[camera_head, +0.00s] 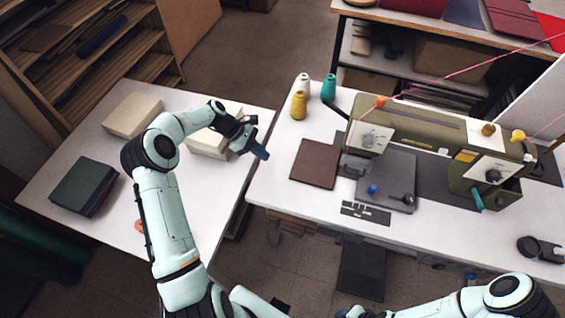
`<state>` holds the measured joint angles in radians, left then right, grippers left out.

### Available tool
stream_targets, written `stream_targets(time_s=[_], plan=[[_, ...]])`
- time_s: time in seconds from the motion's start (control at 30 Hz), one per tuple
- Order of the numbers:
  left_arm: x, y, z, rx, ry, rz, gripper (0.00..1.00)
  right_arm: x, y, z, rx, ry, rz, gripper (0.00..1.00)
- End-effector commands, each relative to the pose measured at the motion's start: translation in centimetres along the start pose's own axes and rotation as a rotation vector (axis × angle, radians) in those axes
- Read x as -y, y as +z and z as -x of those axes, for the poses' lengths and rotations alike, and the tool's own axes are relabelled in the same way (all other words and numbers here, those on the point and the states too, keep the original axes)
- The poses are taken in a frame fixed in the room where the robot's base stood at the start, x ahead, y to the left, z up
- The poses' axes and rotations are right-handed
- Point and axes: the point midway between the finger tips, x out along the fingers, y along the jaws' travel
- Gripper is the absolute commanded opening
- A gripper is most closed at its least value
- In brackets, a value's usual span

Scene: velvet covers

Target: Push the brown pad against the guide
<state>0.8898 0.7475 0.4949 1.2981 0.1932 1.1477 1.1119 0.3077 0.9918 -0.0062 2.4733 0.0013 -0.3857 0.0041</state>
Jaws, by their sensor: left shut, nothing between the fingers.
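The brown pad (315,163) lies flat on the white sewing table, left of the sewing machine (430,140). A small grey block (353,166) stands just right of the pad, by the machine's needle end; I cannot tell for sure that it is the guide. A narrow strip of table seems to show between them. My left gripper (264,154) is shut and empty, with blue fingertips, left of the pad and apart from it, over the gap between the two tables. My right gripper (345,312) is low at the bottom edge, partly cut off; its fingers are unclear.
Thread spools (299,105) stand behind the pad. A grey plate (387,182) with a blue knob lies right of the block. Table is clear left and in front of the pad.

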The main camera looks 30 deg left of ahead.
Motion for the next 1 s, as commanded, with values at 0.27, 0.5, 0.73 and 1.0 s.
stream_targets(time_s=[0.27,0.5,0.73,1.0], plan=[[-0.1,1.0,-5.4,0.003,-0.002,-0.004,0.00,0.1,-0.1,0.2,-0.002,-0.001,0.001,0.43],[-0.1,2.7,-7.1,0.001,0.001,-0.001,0.00,0.3,-0.3,0.5,-0.005,-0.002,0.002,0.43],[0.0,2.9,-7.4,0.000,0.000,-0.001,0.00,0.3,-0.3,0.5,-0.005,-0.002,0.002,0.43],[0.0,3.6,-8.0,0.001,-0.002,-0.004,0.00,0.3,-0.3,0.5,-0.004,-0.002,0.002,0.43]])
